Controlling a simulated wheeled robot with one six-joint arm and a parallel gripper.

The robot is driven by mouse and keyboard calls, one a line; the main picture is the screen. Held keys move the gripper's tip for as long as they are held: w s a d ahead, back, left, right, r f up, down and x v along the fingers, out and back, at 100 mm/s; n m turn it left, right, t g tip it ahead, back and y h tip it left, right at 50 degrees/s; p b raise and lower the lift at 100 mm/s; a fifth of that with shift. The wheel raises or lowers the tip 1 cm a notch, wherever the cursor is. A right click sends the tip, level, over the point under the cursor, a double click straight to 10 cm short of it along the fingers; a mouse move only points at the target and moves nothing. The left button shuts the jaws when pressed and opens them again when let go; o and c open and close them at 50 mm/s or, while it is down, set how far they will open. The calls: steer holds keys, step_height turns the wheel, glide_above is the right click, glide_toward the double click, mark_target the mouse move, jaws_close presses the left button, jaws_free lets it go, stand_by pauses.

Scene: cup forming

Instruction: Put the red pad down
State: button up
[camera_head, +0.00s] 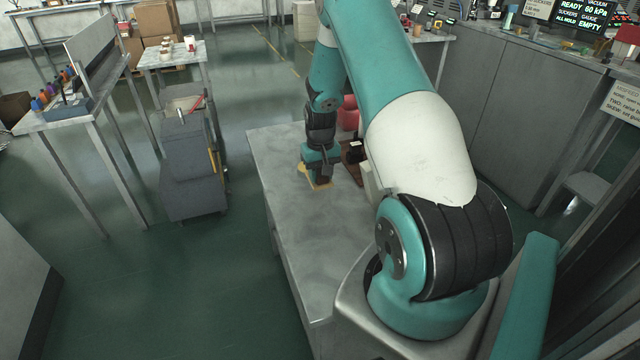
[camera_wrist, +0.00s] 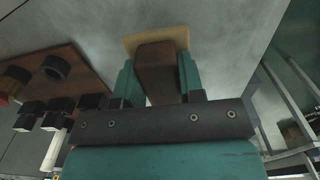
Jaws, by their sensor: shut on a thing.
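My gripper (camera_wrist: 158,85) is shut on a dull reddish-brown block (camera_wrist: 156,66), which I take to be the red pad. Its two teal fingers stand on either side of the block. Just beyond the block is a flat tan square (camera_wrist: 135,42) on the grey table. The block covers much of this square, and I cannot tell whether the two touch. In the head view my gripper (camera_head: 318,176) is low over the table, by the tan square (camera_head: 323,186). The block is hidden there.
A brown board (camera_wrist: 85,62) with several black blocks and a ring lies left of my gripper in the wrist view. The grey tabletop (camera_head: 310,240) is clear toward the front. A grey cart (camera_head: 190,165) stands apart to the left.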

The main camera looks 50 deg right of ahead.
mark_target(320, 184)
steer(key=shift+f, duration=2)
steer(key=shift+f, duration=0.15)
steer(key=o, duration=0.9)
